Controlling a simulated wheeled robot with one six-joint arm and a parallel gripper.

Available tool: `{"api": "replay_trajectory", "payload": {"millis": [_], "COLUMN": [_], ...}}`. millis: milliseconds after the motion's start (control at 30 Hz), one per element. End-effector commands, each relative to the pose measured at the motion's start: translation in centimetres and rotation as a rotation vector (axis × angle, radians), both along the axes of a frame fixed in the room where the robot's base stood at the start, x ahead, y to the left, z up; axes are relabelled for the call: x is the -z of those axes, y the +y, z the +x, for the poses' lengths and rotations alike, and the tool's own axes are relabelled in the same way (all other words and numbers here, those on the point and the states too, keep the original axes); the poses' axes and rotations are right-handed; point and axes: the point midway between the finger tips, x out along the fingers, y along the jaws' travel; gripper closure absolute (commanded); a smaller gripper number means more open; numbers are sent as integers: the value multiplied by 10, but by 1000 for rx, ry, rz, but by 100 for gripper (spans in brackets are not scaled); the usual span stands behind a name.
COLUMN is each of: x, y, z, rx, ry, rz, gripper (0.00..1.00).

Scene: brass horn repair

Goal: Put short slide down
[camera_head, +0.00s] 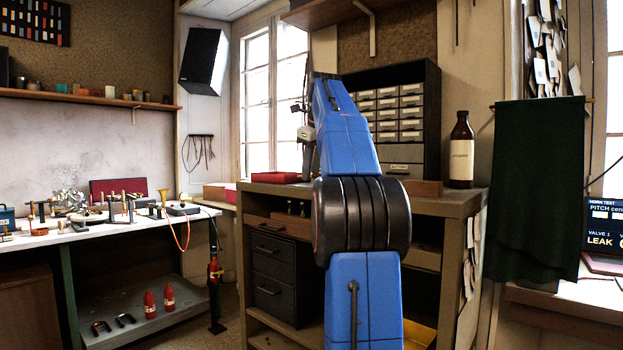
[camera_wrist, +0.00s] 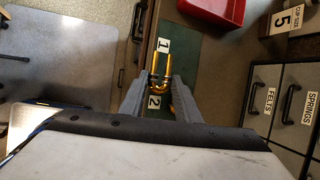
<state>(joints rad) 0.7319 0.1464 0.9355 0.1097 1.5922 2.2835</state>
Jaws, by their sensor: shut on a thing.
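A gold-coloured U-shaped slide (camera_wrist: 155,84) is between the fingertips of my gripper (camera_wrist: 156,80) in the wrist view. The gripper is shut on it. The slide is over or on a dark green surface (camera_wrist: 185,52) that bears number labels 1 (camera_wrist: 162,46) and 2 (camera_wrist: 154,101). I cannot tell whether the slide touches that surface. Another bit of gold-coloured metal (camera_wrist: 173,109) shows beside label 2, partly hidden by the right finger. In the head view my arm covers the middle, and the slide cannot be made out.
A red tray (camera_wrist: 218,12) lies right of the green surface. Cabinet drawers marked FELTS (camera_wrist: 267,102) and SPRINGS (camera_wrist: 302,108) are further right. In the head view a brown bottle (camera_head: 461,152) stands on the wooden cabinet (camera_head: 447,204); a cluttered workbench (camera_head: 62,238) is at left.

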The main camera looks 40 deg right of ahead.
Motion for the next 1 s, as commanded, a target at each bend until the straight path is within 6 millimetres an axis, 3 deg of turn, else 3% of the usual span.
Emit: {"api": "replay_trajectory", "payload": {"millis": [233, 700, 733, 767, 800, 1000], "x": [25, 30, 30, 30, 30, 30], "y": [1, 0, 0, 0, 0, 0], "z": [-1, 0, 0, 0, 0, 0], "rx": [1, 0, 0, 0, 0, 0], "ry": [1, 1, 0, 0, 0, 0], "rz": [1, 1, 0, 0, 0, 0], "gripper": [96, 96, 63, 56, 52, 52]}}
